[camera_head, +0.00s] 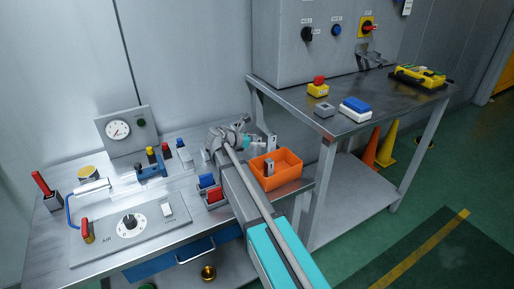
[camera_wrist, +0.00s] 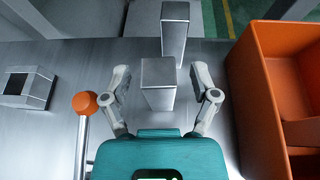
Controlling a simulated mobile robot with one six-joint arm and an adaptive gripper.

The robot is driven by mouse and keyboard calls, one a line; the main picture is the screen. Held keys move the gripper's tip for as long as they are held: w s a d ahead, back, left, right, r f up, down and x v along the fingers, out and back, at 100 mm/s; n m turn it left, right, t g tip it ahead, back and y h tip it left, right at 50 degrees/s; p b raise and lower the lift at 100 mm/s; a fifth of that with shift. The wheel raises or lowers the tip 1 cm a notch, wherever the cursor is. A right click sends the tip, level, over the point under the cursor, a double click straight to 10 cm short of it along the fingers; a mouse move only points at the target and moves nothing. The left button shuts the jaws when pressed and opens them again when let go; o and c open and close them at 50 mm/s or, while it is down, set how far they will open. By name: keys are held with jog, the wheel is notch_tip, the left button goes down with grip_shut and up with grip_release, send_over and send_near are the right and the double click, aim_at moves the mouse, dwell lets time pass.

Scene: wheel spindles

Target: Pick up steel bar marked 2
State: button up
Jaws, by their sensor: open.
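Two upright steel bars show in the wrist view. The nearer bar (camera_wrist: 159,84) stands between the fingers of my gripper (camera_wrist: 160,78), with a gap on each side. The farther bar (camera_wrist: 175,33) stands just beyond it, near the back edge of the metal surface. I can read no number on either bar, so I cannot tell which is marked 2. My gripper is open and holds nothing. In the head view, my arm covers much of this area. A small grey block (camera_head: 268,167) shows at the orange bin there.
The orange bin (camera_wrist: 262,110) stands close on the right in the wrist view. A rod with an orange knob (camera_wrist: 84,103) rises on the left, close to my left finger. A grey box (camera_wrist: 27,88) stands farther left. Another metal table (camera_head: 345,122) stands at right in the head view.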

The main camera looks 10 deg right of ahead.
jog(key=shift+c, duration=0.3)
grip_shut()
dwell(0.3)
